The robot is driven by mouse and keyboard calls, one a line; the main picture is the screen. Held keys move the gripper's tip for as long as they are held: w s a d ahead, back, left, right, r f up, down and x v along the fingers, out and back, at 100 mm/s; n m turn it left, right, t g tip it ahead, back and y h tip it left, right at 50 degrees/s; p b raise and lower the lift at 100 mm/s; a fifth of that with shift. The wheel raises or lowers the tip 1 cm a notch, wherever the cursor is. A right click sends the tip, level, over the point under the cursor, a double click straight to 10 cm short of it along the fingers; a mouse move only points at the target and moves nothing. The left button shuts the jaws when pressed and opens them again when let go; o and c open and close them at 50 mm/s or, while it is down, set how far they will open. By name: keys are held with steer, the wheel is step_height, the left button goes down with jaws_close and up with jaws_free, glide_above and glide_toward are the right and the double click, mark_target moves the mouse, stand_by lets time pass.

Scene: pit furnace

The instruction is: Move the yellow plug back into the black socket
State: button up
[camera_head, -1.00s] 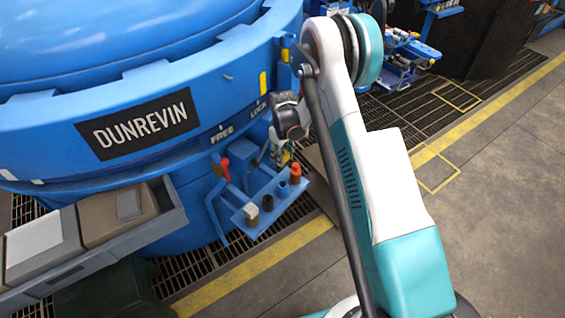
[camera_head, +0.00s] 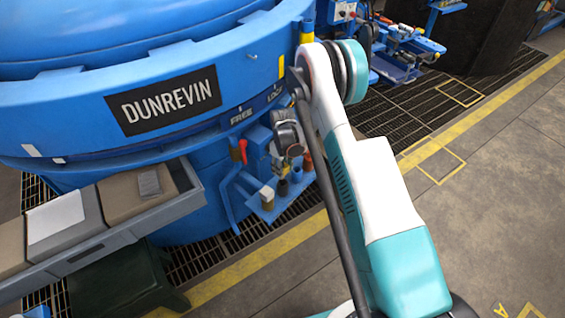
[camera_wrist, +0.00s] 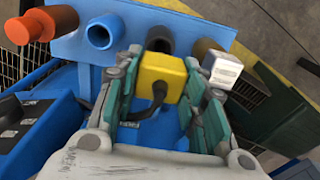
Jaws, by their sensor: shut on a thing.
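The yellow plug (camera_wrist: 165,72) is between the fingers of my gripper (camera_wrist: 161,62) in the wrist view, with a dark cable curving from its back. My gripper is shut on it. The black socket (camera_wrist: 159,39) is just beyond the plug and partly hidden by it. I cannot tell whether the two touch. In the head view my gripper (camera_head: 287,160) is above the blue bracket beside the furnace. The black socket (camera_head: 283,187) shows small below it, and the plug is a small yellow patch.
A red-handled lever (camera_head: 243,150) is left of my gripper. A grey tray (camera_head: 120,237) with boxes stands at left.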

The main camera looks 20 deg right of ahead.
steer(key=shift+f+b, duration=1.05)
steer(key=shift+f, duration=1.8)
steer(key=shift+f, duration=0.55)
steer(key=o, duration=0.8)
steer(key=shift+r, duration=0.1)
steer(key=shift+r+p, duration=2.1)
steer(key=shift+r, duration=3.3)
steer(key=shift+r, duration=0.1)
